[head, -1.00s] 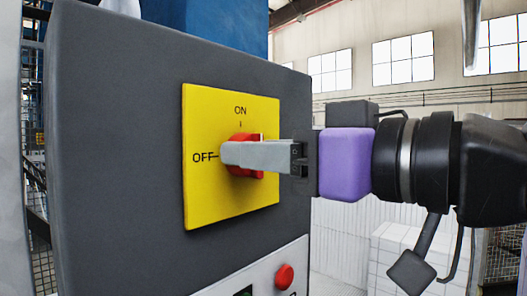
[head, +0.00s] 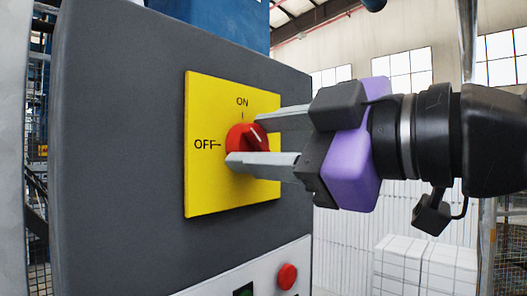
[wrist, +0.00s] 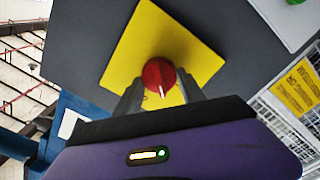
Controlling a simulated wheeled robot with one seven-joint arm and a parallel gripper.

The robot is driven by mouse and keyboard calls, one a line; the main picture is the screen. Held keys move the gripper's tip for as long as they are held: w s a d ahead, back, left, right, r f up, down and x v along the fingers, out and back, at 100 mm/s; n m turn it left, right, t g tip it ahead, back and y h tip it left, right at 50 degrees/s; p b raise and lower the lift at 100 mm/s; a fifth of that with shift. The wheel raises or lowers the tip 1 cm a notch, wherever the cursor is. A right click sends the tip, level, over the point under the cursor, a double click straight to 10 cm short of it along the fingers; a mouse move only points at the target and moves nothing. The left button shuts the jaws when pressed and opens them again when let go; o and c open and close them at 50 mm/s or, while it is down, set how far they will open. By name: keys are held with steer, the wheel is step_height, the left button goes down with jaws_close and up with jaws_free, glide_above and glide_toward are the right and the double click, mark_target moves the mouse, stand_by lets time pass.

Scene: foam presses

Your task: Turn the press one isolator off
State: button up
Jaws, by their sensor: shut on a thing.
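The isolator is a red round knob (head: 240,139) on a yellow plate (head: 205,185) marked ON at the top and OFF at the left. The plate is on the front of a dark grey cabinet (head: 110,150). The knob's white line is tilted, its upper end leaning left, and it does not stand straight up to ON. My gripper (head: 250,142) comes from the right, rolled, with one finger above the knob and the other across its lower side. It is shut on the knob. In the wrist view the knob (wrist: 158,73) sits between the fingertips.
A light panel (head: 215,284) below the plate carries a red button (head: 287,276) and a green one (head: 243,291). A white block stack (head: 425,265) stands behind at the right. The space right of the cabinet around my arm looks open.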

steer(key=n+b, duration=0.1)
steer(key=n, duration=0.3)
steer(key=shift+f+n, duration=0.1)
steer(key=shift+n, duration=0.2)
steer(key=shift+s+a+f+n+b, duration=0.1)
steer(key=shift+n+b, duration=0.6)
steer(key=shift+n, duration=1.2)
steer(key=o, duration=1.4)
steer(key=shift+c, duration=0.2)
steer(key=b+v, duration=0.1)
steer(key=v, duration=0.6)
steer(key=shift+s+d+b, duration=0.25)
steer(key=shift+d+b, duration=0.1)
steer(key=shift+b, duration=0.05)
